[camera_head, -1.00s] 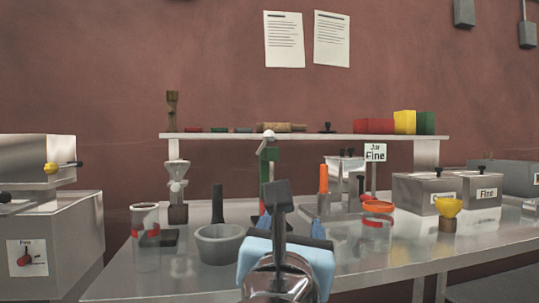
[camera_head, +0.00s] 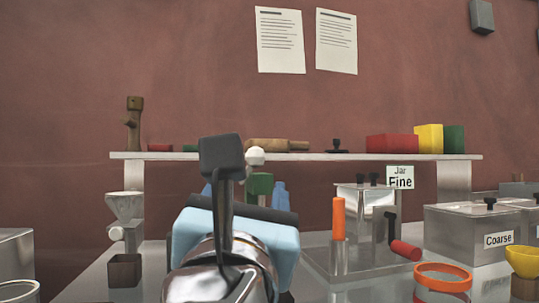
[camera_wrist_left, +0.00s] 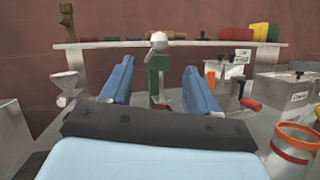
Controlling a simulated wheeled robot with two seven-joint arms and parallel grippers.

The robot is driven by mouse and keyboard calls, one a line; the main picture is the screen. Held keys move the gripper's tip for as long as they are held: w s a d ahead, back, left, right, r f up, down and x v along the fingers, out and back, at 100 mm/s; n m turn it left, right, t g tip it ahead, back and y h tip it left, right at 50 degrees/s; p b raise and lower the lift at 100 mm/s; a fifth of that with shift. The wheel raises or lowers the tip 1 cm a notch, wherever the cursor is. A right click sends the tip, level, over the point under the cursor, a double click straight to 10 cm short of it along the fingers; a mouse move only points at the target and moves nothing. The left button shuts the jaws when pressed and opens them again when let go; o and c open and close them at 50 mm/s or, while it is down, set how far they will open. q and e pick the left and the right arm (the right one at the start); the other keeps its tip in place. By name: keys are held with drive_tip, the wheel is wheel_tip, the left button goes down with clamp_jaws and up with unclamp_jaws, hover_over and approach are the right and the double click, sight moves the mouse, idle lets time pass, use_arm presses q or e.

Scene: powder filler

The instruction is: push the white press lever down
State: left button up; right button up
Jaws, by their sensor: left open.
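The white press lever shows as a white ball knob (camera_head: 255,156) just above my left gripper in the head view. It also shows in the left wrist view as a white knob (camera_wrist_left: 159,38) on top of the green press (camera_wrist_left: 159,75). The green press (camera_head: 260,185) is mostly hidden behind my wrist in the head view. My left gripper (camera_wrist_left: 160,72) is open and empty, with its blue fingers on either side of the green press in the picture. The knob appears above and beyond the fingertips. I cannot tell the exact gap. My right gripper is not in view.
A shelf (camera_head: 215,156) with blocks and a rolling pin runs behind the press. On the right stand an orange-topped tube (camera_head: 338,218), a metal box with a red-handled crank (camera_head: 405,250), and an orange-rimmed jar (camera_head: 443,283). A metal funnel stand (camera_head: 124,210) is on the left.

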sight(256, 157)
use_arm(q)
drive_tip(key=p+x, duration=0.2)
drive_tip(key=x, duration=1.2)
drive_tip(key=shift+w+p, duration=0.25)
drive_tip(key=shift+p, duration=0.05)
clamp_jaws()
